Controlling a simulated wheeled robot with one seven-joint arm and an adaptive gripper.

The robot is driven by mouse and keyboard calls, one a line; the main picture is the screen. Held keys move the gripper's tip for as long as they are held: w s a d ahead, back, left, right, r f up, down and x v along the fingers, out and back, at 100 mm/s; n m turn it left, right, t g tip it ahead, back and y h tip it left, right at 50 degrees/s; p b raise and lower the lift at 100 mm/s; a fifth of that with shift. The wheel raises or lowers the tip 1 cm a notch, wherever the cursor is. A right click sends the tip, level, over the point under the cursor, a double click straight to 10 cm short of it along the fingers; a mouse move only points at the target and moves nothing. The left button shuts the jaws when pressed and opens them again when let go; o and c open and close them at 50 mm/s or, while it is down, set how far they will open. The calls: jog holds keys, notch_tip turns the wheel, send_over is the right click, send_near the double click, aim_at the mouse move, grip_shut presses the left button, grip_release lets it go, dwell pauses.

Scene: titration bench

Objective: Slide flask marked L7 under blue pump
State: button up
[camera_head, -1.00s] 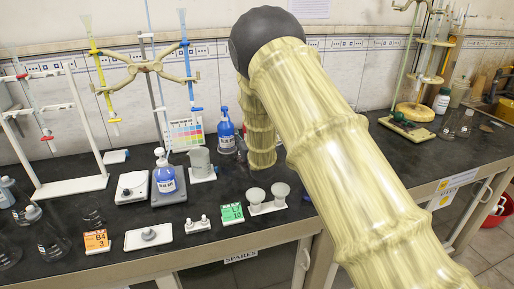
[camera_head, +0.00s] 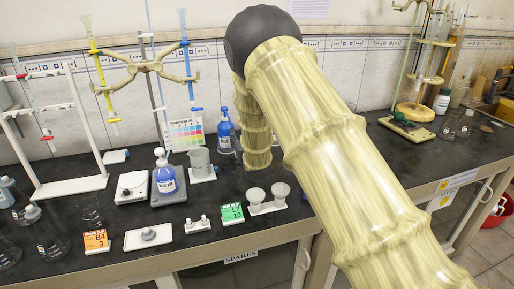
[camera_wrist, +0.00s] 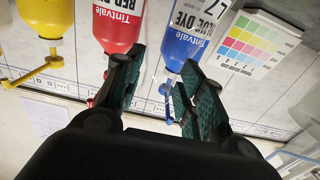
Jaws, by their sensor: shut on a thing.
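In the wrist view my gripper (camera_wrist: 152,100) has its dark, green-padded fingers around something clear, whose outline is hard to make out. In the head view a blue pump bottle (camera_head: 225,130) stands at the back beside my arm. My gripper and the held flask are hidden there by my arm.
The red (camera_wrist: 117,25) and yellow (camera_wrist: 45,18) pump bottles stand beside the blue one. The colour chart (camera_head: 185,134) leans on the wall.

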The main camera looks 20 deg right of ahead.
jog(key=shift+a, duration=0.65)
jog(key=shift+s+a+b, duration=0.1)
jog(key=shift+a+b, duration=0.2)
jog(key=shift+a, duration=0.75)
jog(key=o, duration=0.9)
jog(key=shift+c, duration=1.2)
jog(key=shift+s, duration=0.1)
jog(key=s, duration=0.8)
jog(key=shift+s+d, duration=0.15)
jog(key=shift+s, duration=0.25)
